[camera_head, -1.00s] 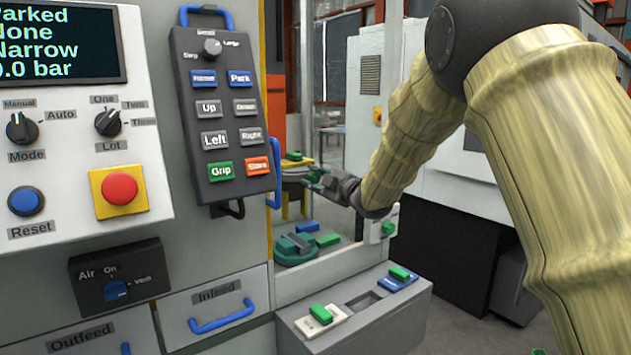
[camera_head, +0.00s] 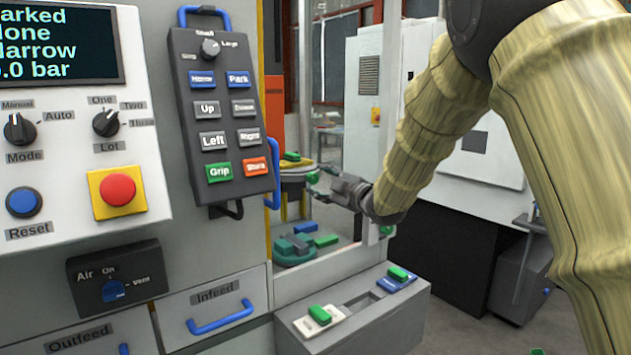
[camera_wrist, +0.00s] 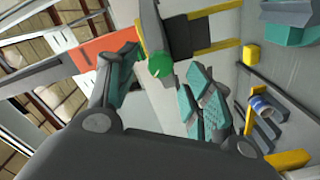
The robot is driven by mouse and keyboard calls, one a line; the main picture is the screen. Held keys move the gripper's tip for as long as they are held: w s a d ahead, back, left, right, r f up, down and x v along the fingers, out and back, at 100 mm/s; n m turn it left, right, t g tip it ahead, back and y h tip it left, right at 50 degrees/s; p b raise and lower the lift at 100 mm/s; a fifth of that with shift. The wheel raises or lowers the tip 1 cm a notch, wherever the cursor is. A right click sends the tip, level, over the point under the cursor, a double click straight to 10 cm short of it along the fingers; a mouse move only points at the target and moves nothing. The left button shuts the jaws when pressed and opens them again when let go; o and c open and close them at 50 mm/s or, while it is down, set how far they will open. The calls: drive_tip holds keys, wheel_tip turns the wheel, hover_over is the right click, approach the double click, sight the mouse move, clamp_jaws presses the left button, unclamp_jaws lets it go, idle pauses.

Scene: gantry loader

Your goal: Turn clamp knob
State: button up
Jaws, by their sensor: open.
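My gripper (camera_head: 322,183) is open inside the machine's opening, past the right edge of the control panel. In the wrist view, a round green knob-like part (camera_wrist: 160,66) shows between the far ends of my teal-padded fingers. A gap shows between it and the right finger; I cannot tell whether the left finger touches it. I cannot tell for sure that it is the clamp knob. In the head view, a small green part (camera_head: 312,177) shows by my fingertips, too small to make out. A teal clamp-like fixture (camera_head: 293,249) sits lower in the opening.
A green block (camera_head: 291,156) lies on a yellow-edged stand behind my gripper. A pendant (camera_head: 222,115) hangs left of the opening. A ledge (camera_head: 305,325) in front bears green blocks. The frame post right of the opening stands close to my wrist.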

drive_tip(key=v, duration=0.8)
